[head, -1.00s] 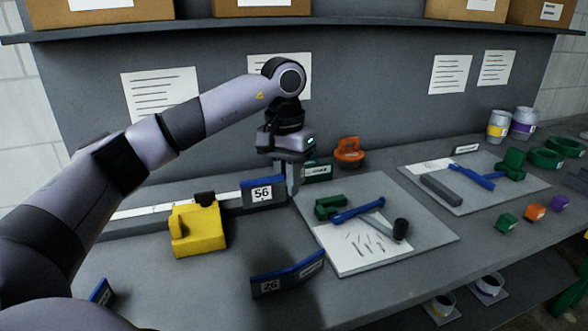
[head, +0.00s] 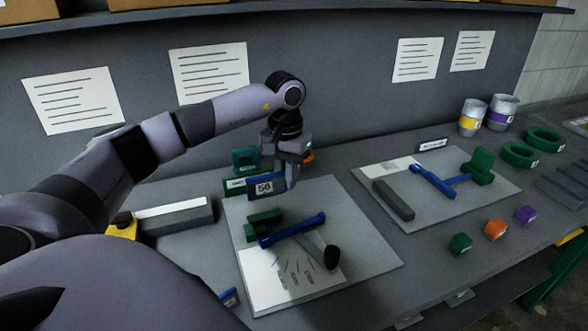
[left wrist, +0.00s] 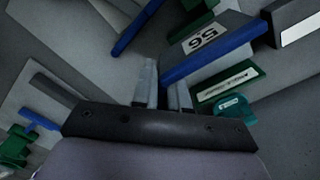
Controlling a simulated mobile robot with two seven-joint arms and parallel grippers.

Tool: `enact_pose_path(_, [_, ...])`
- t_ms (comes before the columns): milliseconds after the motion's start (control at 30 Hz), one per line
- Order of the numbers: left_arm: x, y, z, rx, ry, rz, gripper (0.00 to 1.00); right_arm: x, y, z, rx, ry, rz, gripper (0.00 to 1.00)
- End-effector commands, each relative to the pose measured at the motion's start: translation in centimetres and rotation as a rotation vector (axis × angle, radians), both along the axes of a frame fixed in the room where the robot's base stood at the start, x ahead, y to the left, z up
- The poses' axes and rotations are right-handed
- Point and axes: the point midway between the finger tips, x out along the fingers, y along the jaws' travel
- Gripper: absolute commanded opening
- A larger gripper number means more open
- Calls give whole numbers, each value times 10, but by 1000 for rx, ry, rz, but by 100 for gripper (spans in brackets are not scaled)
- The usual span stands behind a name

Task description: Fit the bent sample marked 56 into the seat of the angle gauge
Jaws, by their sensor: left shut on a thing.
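The bent sample marked 56 (head: 264,188), dark with a blue edge and a white label, is held by one end in my left gripper (head: 288,182). It is over the back edge of the left grey board; whether it touches anything is unclear. The left wrist view shows the fingers (left wrist: 161,80) shut at its end and its label (left wrist: 203,41) upside down. What looks like the angle gauge lies on that board, in front of the sample: a green block (head: 262,224), a blue arm (head: 292,231) and a black knob (head: 331,257) beside a white scale sheet (head: 262,283). My right gripper is out of view.
A grey bar with a white top (head: 178,213) and a partly hidden yellow block (head: 122,224) lie left. A teal piece (head: 245,158) stands behind the sample. A second board (head: 440,212) with a green and blue tool lies right. Small coloured blocks (head: 495,229) sit near the front edge.

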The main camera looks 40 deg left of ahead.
Motion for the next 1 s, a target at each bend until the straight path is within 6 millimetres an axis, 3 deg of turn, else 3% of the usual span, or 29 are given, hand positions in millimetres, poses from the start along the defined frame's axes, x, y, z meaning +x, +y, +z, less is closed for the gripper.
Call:
enact_pose_path(367, [-1, 4, -10, 4, -1, 7, 0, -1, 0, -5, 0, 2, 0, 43])
enact_pose_path(800, [-2, 4, -52, 4, 0, 7, 0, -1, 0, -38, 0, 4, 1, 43])
enact_pose_path(1000, [-1, 4, -58, 3, -1, 7, 0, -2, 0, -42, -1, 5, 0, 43])
